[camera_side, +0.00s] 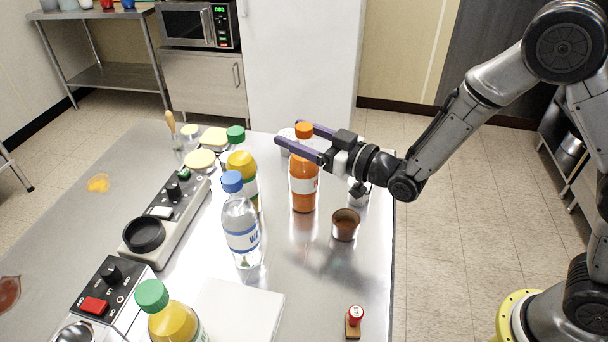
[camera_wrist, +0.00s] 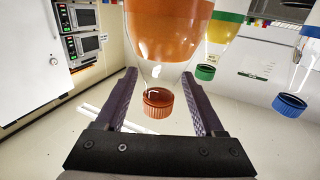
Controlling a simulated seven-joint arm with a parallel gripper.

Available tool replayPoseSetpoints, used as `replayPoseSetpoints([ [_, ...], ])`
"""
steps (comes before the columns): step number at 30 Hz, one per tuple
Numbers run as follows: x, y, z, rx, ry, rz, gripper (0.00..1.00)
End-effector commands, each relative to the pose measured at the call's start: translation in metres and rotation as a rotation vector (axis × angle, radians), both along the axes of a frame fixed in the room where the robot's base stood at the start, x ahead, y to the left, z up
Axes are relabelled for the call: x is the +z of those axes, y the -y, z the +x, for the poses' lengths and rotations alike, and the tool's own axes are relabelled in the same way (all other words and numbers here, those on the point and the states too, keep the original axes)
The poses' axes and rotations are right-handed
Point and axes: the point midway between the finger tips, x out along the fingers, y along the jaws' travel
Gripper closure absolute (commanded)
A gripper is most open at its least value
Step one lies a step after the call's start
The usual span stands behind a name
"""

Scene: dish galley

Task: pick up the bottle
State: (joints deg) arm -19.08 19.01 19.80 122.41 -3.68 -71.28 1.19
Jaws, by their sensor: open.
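Several bottles stand upright on the steel counter. One holds orange liquid and has an orange cap; this orange bottle (camera_side: 303,188) is at the counter's right part. My gripper (camera_side: 289,132) is open at the height of its neck and cap, with a purple finger on either side. In the wrist view, which is upside down, the orange bottle (camera_wrist: 162,30) shows between the fingers (camera_wrist: 159,74); I cannot tell whether they touch it. A blue-capped water bottle (camera_side: 241,228) and yellow bottles with green caps, one behind (camera_side: 241,165) and one in front (camera_side: 172,322), stand to the left.
A brown cup (camera_side: 345,225) stands right of the orange bottle, and a red-topped stamp (camera_side: 354,320) is near the front. A white board (camera_side: 238,308), a control box (camera_side: 110,290) and a long device with a black dish (camera_side: 144,234) lie left. The counter's front right is mostly clear.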

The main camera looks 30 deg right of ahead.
Motion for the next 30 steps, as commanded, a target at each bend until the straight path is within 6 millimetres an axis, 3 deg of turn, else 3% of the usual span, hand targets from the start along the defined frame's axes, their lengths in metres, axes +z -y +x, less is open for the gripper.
replayPoseSetpoints([
  [4,-0.001,-0.006,0.015,-0.001,0.000,0.000,0.29],
  [12,-0.001,-0.007,0.018,-0.001,-0.001,0.000,0.29],
  [24,0.000,-0.007,0.018,-0.001,-0.001,0.000,1.00],
  [30,0.000,-0.006,0.017,-0.001,-0.001,0.000,1.00],
])
